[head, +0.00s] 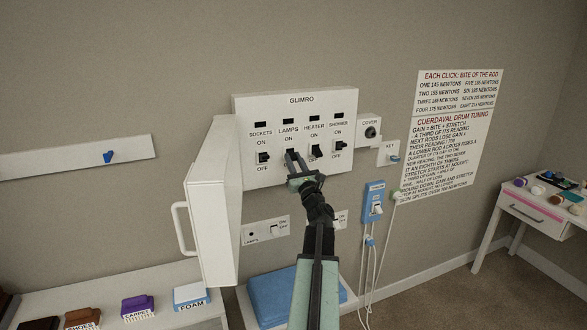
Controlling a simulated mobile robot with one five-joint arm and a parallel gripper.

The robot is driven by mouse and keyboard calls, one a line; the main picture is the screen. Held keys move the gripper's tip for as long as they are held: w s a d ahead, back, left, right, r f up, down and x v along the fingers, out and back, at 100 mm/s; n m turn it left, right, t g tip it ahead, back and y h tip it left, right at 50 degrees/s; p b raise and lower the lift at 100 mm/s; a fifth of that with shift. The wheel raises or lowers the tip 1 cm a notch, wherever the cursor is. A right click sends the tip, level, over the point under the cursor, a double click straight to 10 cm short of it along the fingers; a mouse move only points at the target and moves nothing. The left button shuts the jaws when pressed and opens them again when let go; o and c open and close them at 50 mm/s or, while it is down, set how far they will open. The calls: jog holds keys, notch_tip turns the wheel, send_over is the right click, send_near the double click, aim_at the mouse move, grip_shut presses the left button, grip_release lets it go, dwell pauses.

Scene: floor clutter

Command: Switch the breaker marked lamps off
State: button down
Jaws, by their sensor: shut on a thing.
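The white breaker panel (345,103), headed GLIMRO, is on the wall with its door (215,205) swung open to the left. It has breakers marked SOCKETS, LAMPS, HEATER and SHOWER, each with ON above and OFF below. My gripper (292,160) reaches up to the panel at the LAMPS breaker and is shut on its switch. The gripper hides that switch and its OFF label, so I cannot tell its position. The sockets breaker (263,157) stands just left of my gripper. The heater breaker (316,151) stands just right of it.
The shower breaker (338,146) is further right. A cover knob (370,132) and a key plate (389,153) are right of the panel. A blue switch box (376,203) with hanging cables is lower right. A lamps wall switch (265,230) is below. A blue pad (270,300) lies under my arm.

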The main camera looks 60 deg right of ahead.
jog(key=c, duration=1.2)
grip_release()
jog(key=b+v, duration=0.3)
jog(key=v, duration=0.4)
jog(key=shift+s+a+f, duration=0.2)
jog(key=shift+s+a, duration=0.05)
jog(key=shift+a, duration=0.05)
